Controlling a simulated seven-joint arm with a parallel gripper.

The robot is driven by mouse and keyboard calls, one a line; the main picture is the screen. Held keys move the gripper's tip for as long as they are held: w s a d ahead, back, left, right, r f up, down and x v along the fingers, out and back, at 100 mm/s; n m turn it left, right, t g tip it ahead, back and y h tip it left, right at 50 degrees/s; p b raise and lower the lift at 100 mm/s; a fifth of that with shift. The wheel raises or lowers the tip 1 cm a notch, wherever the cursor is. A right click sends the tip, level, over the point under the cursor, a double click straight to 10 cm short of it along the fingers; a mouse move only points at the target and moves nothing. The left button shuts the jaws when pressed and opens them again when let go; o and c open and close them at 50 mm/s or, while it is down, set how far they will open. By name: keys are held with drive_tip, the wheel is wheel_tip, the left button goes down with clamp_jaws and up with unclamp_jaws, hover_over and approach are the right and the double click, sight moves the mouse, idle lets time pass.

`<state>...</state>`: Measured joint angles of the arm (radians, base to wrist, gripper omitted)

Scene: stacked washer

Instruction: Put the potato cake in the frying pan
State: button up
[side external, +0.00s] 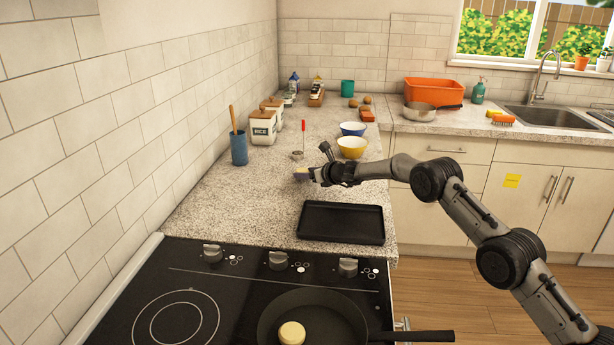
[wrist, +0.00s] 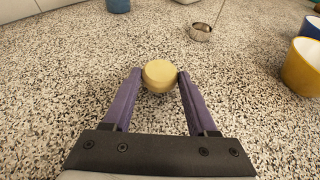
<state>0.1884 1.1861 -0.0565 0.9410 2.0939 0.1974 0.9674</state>
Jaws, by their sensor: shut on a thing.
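A round, pale yellow potato cake (wrist: 159,75) sits between the tips of my gripper's purple fingers (wrist: 157,82) in the wrist view. My gripper (side external: 304,174) is shut on it, low at the countertop in the side view; I cannot tell whether the cake touches the counter. The side view shows the gripper small and the held cake hard to make out. The black frying pan (side external: 340,318) is on the stovetop in the foreground, its handle pointing right. Another round, pale yellow cake (side external: 292,334) lies inside the pan.
A black tray (side external: 341,222) lies between my gripper and the stove (side external: 175,300). Yellow (side external: 351,147) and blue (side external: 353,129) bowls stand behind my gripper. A small metal cup with a red-tipped handle (side external: 297,155) is close by.

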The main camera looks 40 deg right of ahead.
drive_tip(key=shift+f, duration=0.35)
drive_tip(key=shift+f, duration=0.2)
drive_tip(key=o, duration=1.3)
drive_tip(key=shift+o, duration=0.2)
drive_tip(key=shift+r, duration=0.15)
